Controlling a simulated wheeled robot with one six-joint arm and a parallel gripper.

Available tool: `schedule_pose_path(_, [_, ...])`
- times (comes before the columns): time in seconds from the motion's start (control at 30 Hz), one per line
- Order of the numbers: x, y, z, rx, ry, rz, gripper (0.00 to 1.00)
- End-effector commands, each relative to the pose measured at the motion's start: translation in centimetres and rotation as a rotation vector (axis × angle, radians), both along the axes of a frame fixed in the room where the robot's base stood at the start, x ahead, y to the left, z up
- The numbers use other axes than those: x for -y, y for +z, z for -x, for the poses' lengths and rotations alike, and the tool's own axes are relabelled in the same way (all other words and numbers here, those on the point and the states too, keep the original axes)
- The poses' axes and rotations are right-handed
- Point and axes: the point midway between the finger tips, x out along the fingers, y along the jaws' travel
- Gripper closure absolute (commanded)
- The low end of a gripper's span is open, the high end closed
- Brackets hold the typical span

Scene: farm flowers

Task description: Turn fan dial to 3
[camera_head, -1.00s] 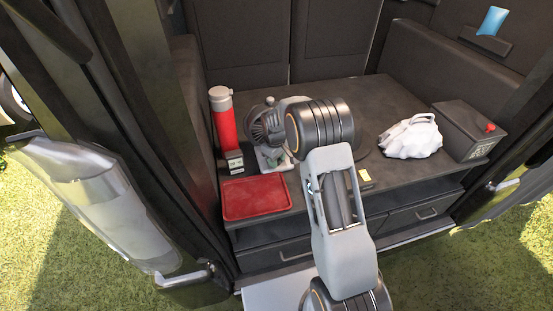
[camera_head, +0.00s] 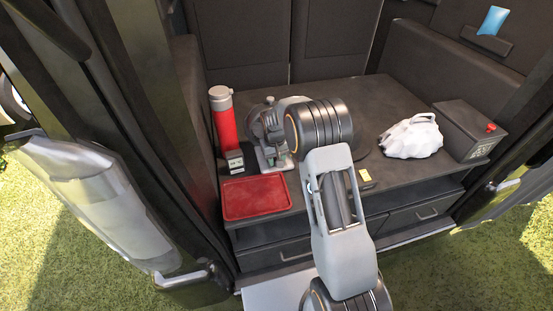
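The small dark fan (camera_head: 257,122) stands on the left part of the counter, between the red flask and my arm. My arm reaches over the counter and bends down at the fan, partly covering it. My gripper (camera_head: 271,153) is low at the fan's front, close to its pale base. Its fingers are too small and overlapped to tell whether they are open or shut, or whether they touch the fan. The dial and its setting cannot be made out.
A red flask (camera_head: 223,118) stands left of the fan, with a small box (camera_head: 235,161) before it. A red tray (camera_head: 256,196) lies at the front edge. A white bag (camera_head: 411,137) and a dark box with a red knob (camera_head: 474,131) stand at right.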

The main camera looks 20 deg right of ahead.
Motion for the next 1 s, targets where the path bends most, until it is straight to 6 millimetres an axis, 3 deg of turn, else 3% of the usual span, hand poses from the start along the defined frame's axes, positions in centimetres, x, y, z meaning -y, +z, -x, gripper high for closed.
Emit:
schedule_pose_path(0.3, [-0.02,0.06,-0.07,0.002,-0.123,0.001,0.89])
schedule_pose_path(0.87, [-0.02,0.08,-0.07,0.002,-0.151,0.001,0.89])
schedule_pose_path(0.9, [-0.02,0.08,-0.07,0.002,-0.151,0.001,0.62])
schedule_pose_path(1.0, [-0.02,0.07,-0.06,0.001,-0.150,0.000,0.53])
